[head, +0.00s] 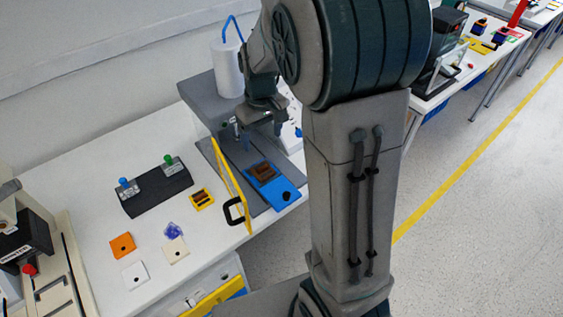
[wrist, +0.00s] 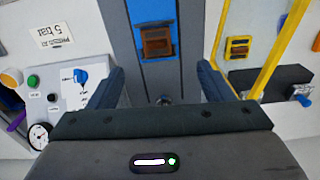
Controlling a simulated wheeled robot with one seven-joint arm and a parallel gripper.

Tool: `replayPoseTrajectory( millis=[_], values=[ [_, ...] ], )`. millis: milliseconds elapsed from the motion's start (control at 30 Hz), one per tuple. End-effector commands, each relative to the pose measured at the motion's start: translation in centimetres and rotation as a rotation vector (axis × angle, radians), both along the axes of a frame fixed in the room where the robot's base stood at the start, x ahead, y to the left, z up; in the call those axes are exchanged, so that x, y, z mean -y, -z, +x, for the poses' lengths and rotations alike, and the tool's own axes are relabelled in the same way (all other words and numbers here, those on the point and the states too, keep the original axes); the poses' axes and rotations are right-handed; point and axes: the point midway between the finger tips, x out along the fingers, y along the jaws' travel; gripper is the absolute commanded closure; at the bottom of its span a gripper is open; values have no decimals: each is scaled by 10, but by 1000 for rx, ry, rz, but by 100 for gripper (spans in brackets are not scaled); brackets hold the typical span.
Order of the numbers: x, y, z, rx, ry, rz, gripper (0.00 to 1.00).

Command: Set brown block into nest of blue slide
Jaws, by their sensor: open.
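The blue slide (head: 287,197) lies on the grey base plate below my gripper and also shows in the wrist view (wrist: 170,74). A brown block (head: 263,171) is at the slide's dark nest area, and it shows in the wrist view (wrist: 156,44). I cannot tell whether it sits fully down in the nest. My gripper (head: 262,136) is open and empty, above and behind the block in the head view. In the wrist view its two fingers (wrist: 160,80) stand apart on either side of the slide's track, with nothing between them.
A yellow-framed door with a black handle (head: 236,211) stands open left of the slide. A black switch box (head: 155,190) with blue and green knobs is further left. A white cylinder (head: 228,72) stands behind.

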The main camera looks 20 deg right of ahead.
Motion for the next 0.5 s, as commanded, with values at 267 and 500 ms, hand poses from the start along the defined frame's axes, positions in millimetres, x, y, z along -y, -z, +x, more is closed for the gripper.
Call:
replayPoseTrajectory(
  millis=[267,500],
  values=[
    [0,-53,-81,103,114,35,26],
    [-1,-70,-150,186,205,35,26]
  ],
)
